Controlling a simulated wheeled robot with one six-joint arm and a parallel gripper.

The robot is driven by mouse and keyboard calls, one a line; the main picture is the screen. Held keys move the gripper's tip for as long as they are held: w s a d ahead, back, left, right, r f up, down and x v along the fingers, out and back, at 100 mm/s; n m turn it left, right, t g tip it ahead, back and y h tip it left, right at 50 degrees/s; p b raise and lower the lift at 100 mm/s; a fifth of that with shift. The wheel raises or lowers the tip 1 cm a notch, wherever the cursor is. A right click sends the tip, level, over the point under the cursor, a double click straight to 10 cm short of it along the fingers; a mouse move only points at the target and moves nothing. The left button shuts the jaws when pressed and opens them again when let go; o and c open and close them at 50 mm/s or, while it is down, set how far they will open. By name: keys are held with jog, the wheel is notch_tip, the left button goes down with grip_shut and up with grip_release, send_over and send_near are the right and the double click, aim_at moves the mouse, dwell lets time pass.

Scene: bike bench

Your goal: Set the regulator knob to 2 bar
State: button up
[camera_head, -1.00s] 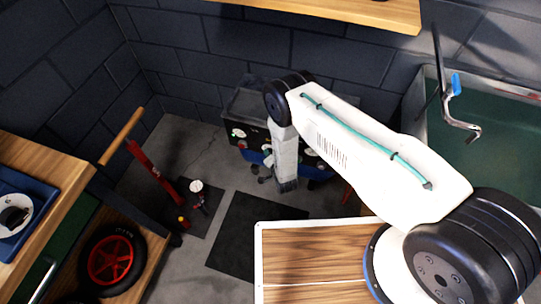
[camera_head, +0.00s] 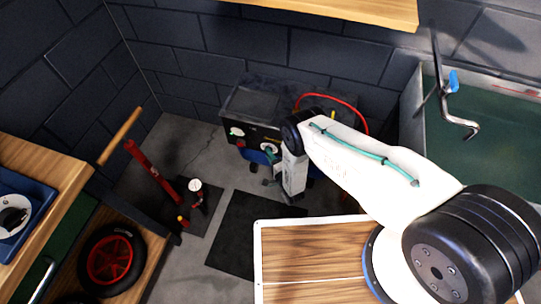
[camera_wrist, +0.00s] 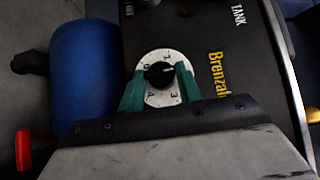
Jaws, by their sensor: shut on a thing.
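The regulator knob (camera_wrist: 160,75) is a small black knob with a white mark on a round white dial plate (camera_wrist: 158,98), seen in the wrist view. The mark points right and slightly up in the picture. Some dial figures show, but I cannot clearly read the one at the mark. My gripper (camera_wrist: 161,80) has its green fingers on either side of the knob, shut on it. The dial sits on the dark panel of the compressor (camera_head: 252,104), at the back wall in the head view. My forearm hides the compressor's right part there.
A blue tank (camera_wrist: 84,75) lies left of the dial in the wrist view, with a red part (camera_wrist: 23,150) near it. In the head view, a red hose (camera_head: 335,99) arches behind my arm. A dark mat (camera_head: 240,235) covers floor before the compressor.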

jog(key=shift+w+a+r, duration=0.15)
jog(key=shift+a+r, duration=0.05)
jog(key=shift+a, duration=0.05)
jog(key=o, duration=1)
jog(key=shift+d, duration=0.1)
jog(key=shift+f, duration=0.1)
jog(key=v, duration=0.8)
